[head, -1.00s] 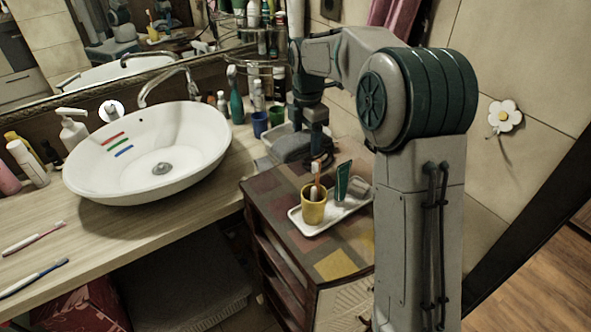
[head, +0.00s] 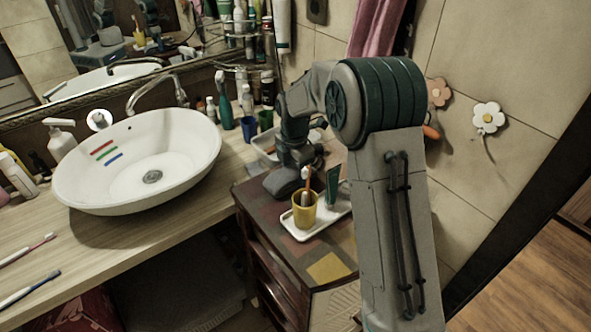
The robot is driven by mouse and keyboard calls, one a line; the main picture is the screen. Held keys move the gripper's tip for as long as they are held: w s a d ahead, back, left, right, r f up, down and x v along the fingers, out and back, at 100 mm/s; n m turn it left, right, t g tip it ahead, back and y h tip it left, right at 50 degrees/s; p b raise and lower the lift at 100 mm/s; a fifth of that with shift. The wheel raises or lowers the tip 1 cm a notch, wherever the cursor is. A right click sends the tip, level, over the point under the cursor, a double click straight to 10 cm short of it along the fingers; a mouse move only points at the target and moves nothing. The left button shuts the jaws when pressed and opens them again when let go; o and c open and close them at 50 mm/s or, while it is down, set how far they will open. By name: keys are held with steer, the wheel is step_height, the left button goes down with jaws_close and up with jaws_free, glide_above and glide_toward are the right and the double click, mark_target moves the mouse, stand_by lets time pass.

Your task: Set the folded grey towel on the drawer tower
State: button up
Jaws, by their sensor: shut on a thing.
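The folded grey towel (head: 281,183) is a dark grey bundle at the back left part of the drawer tower's top. My gripper (head: 291,168) is above it and shut on it; the fingertips are mostly hidden by the towel and wrist. The drawer tower (head: 262,212) is dark wood with a patchwork-coloured top. I cannot tell whether the towel touches the top or hangs just above it.
A white tray (head: 294,233) on the tower holds a yellow cup (head: 304,210) with a toothbrush and a green tube (head: 332,184), close right of the towel. A white basin (head: 140,165) stands on the wooden counter to the left. A pale bin (head: 264,145) lies behind.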

mark_target(294, 170)
steer(key=shift+f, duration=0.1)
steer(key=shift+f, duration=0.15)
steer(key=o, duration=1)
steer(key=shift+c, duration=0.2)
step_height(294, 170, up, 12)
steer(key=b, duration=0.1)
steer(key=s+d+r+m+t, duration=0.1)
steer(key=s+d+r+m, duration=0.3)
steer(key=s+m, duration=0.25)
steer(key=s+d+f+m+t, duration=0.1)
steer(key=s+d+m, duration=0.3)
steer(key=s+m, duration=0.5)
steer(key=s+d+f+m+t, duration=0.1)
steer(key=s+d+m, duration=0.3)
steer(key=s+m, duration=0.5)
steer(key=s+f, duration=0.1)
steer(key=s, duration=0.4)
steer(key=shift+s+d, duration=0.15)
steer(key=shift+s, duration=0.1)
